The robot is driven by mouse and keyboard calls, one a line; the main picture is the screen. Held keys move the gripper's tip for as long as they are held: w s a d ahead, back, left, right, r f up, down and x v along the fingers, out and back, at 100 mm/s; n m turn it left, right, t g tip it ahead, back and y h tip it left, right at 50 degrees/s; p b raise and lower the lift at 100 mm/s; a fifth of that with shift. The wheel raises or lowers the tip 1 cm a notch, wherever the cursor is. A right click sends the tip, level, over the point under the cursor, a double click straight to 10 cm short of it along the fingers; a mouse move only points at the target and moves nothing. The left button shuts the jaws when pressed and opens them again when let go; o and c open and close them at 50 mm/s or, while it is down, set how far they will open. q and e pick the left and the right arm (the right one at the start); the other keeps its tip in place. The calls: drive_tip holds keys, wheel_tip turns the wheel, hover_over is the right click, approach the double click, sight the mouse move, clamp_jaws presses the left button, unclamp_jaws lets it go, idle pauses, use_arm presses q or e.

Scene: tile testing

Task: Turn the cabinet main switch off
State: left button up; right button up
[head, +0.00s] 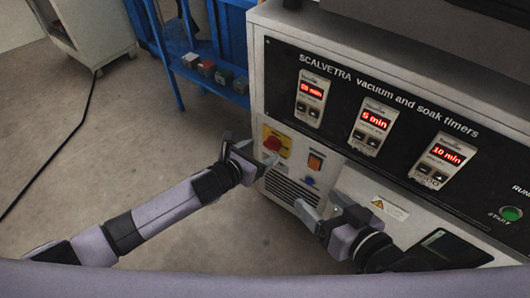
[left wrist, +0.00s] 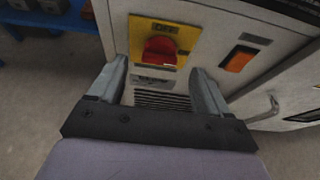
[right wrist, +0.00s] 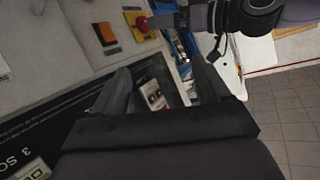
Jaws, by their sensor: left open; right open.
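The cabinet main switch (head: 274,143) is a red rotary knob on a yellow plate, low on the left of the cabinet front. In the left wrist view the red knob (left wrist: 159,51) sits between and just beyond the fingertips of my left gripper (left wrist: 159,75). My left gripper (head: 256,160) is open, facing the switch; I cannot tell whether it touches the knob. My right gripper (head: 316,212) is open and empty in front of the lower cabinet, right of the switch. The right wrist view also shows the red knob (right wrist: 142,24) at the top.
An orange rocker switch (head: 315,161) and a blue knob (head: 309,181) sit right of the main switch. Three lit timers are above, including the 5 min timer (head: 374,118). A green start button (head: 511,213) is far right. A blue rack (head: 170,75) stands behind left; floor at left is mostly clear.

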sight(271, 146)
use_arm(q)
drive_tip(key=shift+b+x, duration=0.45)
drive_tip(key=shift+x, duration=0.65)
drive_tip(key=shift+w+d+f, duration=0.15)
drive_tip(key=shift+w+d, duration=0.15)
drive_tip(key=shift+w, duration=0.05)
use_arm(e)
drive_tip(key=shift+w+a+f+y, duration=0.1)
drive_tip(key=shift+w+a+y, duration=0.05)
drive_tip(key=shift+a+y, duration=0.45)
drive_tip(key=shift+a, duration=0.1)
use_arm(q)
drive_tip(key=c, duration=1.1)
drive_tip(key=shift+o, duration=0.3)
